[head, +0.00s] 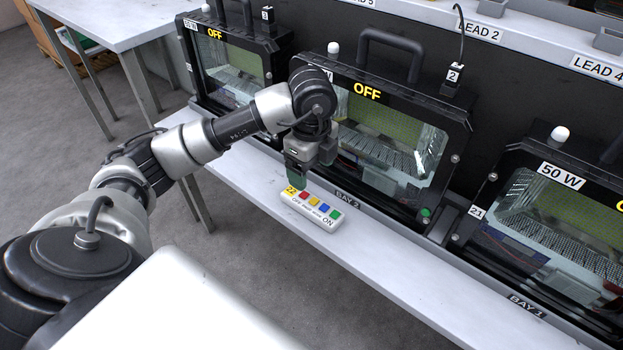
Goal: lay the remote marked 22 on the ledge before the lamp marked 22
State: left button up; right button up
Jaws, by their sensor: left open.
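The white remote (318,212) lies flat on the grey ledge (400,251) in front of the middle lamp, beside the BAY 2 label. It has red, yellow, blue and green buttons, ON printed at its right end, and a yellow tag at its left end that seems to read 22. My left gripper (296,181) is open, pointing down right at the tagged end; whether it touches the remote I cannot tell. The middle lamp (395,142) is a black floodlight housing showing OFF; my arm hides its left side and any number there. My right gripper is out of view.
A left lamp (232,70) stands by the 3 plug, and a right lamp (550,225), near a 21 tag, stands above BAY 1. A grey table (105,22) is at the back left. The ledge right of the remote is clear.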

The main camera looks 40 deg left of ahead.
pick_arm(q)
jog(key=s+d+r+m+h, duration=0.1)
jog(key=s+d+m+h, duration=0.15)
jog(key=d+h, duration=0.45)
jog(key=s+d+r+m+h, duration=0.1)
jog(key=d+m+h, duration=0.25)
jog(key=d, duration=0.75)
jog(key=d+r+n+t+h, duration=0.3)
jog(key=r+n+t+h, duration=0.1)
jog(key=r+t+h, duration=0.55)
jog(key=w+a+f+n+t+y, duration=0.1)
jog(key=a+f+n+t+y, duration=0.4)
jog(key=n+y, duration=0.5)
jog(key=w+a+f+n+t+y, duration=0.1)
jog(key=a+f+n+t+y, duration=0.3)
jog(key=a+n+y, duration=0.5)
jog(key=s+f+g, duration=1.5)
jog(key=s+f, duration=0.2)
jog(key=s, duration=0.2)
jog(key=shift+s+d+y, duration=0.15)
jog(key=shift+d+y, duration=0.1)
jog(key=shift+y, duration=0.15)
